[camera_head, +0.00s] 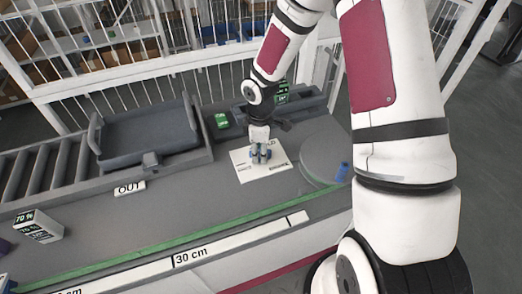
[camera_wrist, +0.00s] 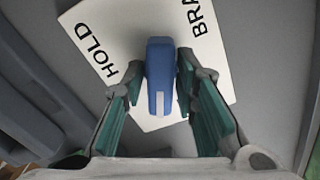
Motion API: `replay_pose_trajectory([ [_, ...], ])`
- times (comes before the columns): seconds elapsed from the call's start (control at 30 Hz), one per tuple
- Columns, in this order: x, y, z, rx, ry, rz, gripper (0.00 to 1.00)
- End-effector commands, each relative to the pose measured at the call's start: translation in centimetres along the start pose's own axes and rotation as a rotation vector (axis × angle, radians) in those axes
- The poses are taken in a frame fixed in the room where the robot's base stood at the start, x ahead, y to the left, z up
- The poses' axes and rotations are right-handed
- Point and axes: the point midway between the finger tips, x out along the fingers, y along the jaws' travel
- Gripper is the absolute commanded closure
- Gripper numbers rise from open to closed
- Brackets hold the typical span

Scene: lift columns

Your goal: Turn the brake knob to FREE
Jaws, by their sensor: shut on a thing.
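The brake knob is a blue bar with a white stripe (camera_wrist: 160,75), standing on a white label plate (camera_wrist: 140,20). In the wrist view the bar runs nearly up and down, its white stripe at the lower end. HOLD is readable at the plate's left and part of BRAKE at upper right; no FREE mark is readable. My gripper (camera_wrist: 160,78) is shut on the knob, one finger on each side. In the head view my gripper (camera_head: 261,153) is down at the plate (camera_head: 245,170) and hides most of the knob.
A grey tray (camera_head: 150,130) stands left of the plate, behind an OUT label (camera_head: 129,188). A green button (camera_head: 221,120) is behind the plate. A round grey disc (camera_head: 325,155) and a small blue object (camera_head: 342,172) lie to the right. A white box (camera_head: 38,226) stands at far left.

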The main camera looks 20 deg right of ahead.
Motion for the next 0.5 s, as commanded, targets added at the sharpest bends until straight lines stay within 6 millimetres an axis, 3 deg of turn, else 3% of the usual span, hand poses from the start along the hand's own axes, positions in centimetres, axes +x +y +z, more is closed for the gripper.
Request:
replay_pose_trajectory([
  [0.17, 0.04, -0.14, 0.01, -0.031, -0.001, -0.003, 0.89],
  [0.5, 0.03, -0.17, 0.01, -0.430, 0.001, -0.003, 0.89],
])
